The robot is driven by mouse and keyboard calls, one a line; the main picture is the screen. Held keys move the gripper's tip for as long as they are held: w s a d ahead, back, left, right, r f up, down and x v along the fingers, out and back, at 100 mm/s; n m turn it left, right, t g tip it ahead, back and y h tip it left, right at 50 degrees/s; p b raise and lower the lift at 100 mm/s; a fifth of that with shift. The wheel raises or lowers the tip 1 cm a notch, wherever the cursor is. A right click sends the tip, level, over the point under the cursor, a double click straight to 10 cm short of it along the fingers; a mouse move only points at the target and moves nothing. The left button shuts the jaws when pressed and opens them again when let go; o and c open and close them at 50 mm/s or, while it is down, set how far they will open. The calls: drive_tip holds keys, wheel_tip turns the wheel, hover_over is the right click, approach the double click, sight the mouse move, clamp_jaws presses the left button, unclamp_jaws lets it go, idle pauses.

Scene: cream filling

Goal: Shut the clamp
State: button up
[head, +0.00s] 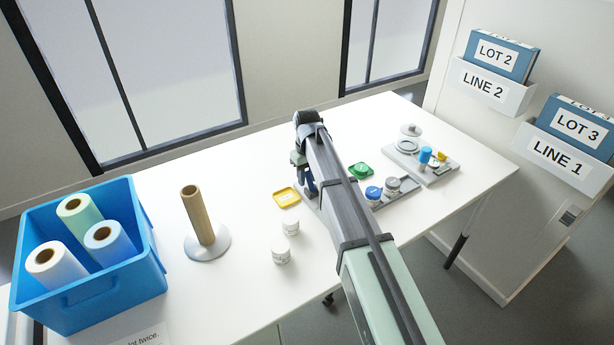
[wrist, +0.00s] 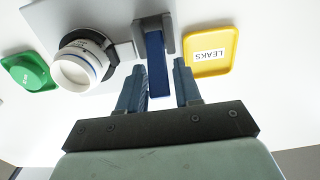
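The clamp's blue lever (wrist: 156,75) stands in a dark grey bracket (wrist: 153,24) in the wrist view. To its left, a dark ring (wrist: 104,42) sits around a white jar (wrist: 80,68). My gripper (wrist: 159,68) is open, with one finger on each side of the lever's near part. Small gaps seem to show between lever and fingers; I cannot tell whether either touches. In the head view my gripper (head: 304,178) is low over the table, and my arm hides most of the clamp. How far the clamp is closed is unclear.
A yellow LEAKS tray (wrist: 212,52) lies right of the lever and a green tray (wrist: 28,72) far left. In the head view, two white jars (head: 290,226) (head: 280,253), a tube on a stand (head: 198,215) and a blue bin (head: 115,290) stand leftward. A grey tray (head: 437,173) stands right.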

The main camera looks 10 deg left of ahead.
sight(310, 182)
clamp_jaws()
drive_tip(key=shift+s+d, duration=0.1)
drive_tip(key=shift+s, duration=0.05)
drive_tip(key=shift+s+d+r+t+y, duration=0.2)
drive_tip(key=shift+s+d+t+y, duration=0.05)
drive_tip(key=shift+t+y, duration=0.25)
drive_tip(key=shift+s+d+r+t+y, duration=0.15)
drive_tip(key=shift+s+d+t+y, duration=0.1)
drive_tip(key=shift+t+y, duration=0.25)
drive_tip(key=t+y, duration=0.1)
drive_tip(key=s+d+t+y, duration=0.1)
drive_tip(key=shift+r+t+y, duration=0.2)
drive_tip(key=shift+t+y, duration=0.1)
drive_tip(key=shift+s+d+t+y, duration=0.35)
drive_tip(key=shift+s+t+y, duration=0.05)
drive_tip(key=shift+t+y, duration=0.5)
drive_tip(key=shift+s+d+f+t+y, duration=0.1)
drive_tip(key=shift+s+d+t+y, duration=0.1)
drive_tip(key=shift+t+y, duration=0.3)
drive_tip(key=shift+s+d+t+y, duration=0.1)
drive_tip(key=shift+d+t+y, duration=0.05)
drive_tip(key=shift+t+y, duration=0.35)
